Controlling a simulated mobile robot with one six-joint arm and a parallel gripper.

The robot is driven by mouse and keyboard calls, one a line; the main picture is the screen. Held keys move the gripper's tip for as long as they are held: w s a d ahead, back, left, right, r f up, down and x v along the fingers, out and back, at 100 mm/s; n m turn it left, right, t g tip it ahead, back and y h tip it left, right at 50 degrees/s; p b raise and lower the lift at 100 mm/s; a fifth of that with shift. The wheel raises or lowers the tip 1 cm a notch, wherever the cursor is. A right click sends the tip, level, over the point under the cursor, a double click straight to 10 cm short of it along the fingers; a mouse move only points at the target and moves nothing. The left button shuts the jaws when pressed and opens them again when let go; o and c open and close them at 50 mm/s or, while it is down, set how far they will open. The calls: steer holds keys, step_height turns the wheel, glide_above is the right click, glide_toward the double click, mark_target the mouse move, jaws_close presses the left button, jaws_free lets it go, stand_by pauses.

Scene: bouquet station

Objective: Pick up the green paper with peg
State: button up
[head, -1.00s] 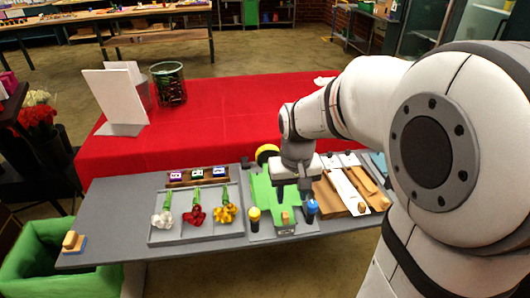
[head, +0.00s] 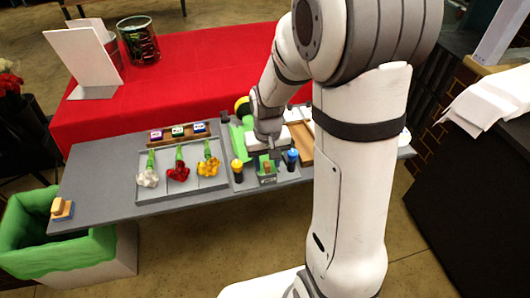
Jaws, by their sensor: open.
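The green paper (head: 238,137) lies on the grey table, to the left of and partly behind my gripper, which hides much of it. A small tan wooden peg (head: 267,168) shows at a small grey-green block in front of my gripper. I cannot tell whether this peg is joined to the paper. My gripper (head: 267,143) points down over the right side of the green area, open, with nothing seen between its fingers. I cannot tell whether its fingertips touch anything.
A yellow-topped bottle (head: 237,170) and a blue-topped bottle (head: 291,158) flank the block. A grey tray (head: 215,190) with white, red and yellow flowers lies left. A brown board (head: 301,145) is right of my gripper. A green-lined bin (head: 60,255) stands at left.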

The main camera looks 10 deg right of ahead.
steer(key=shift+c, duration=0.3)
jaws_close()
stand_by(0.3)
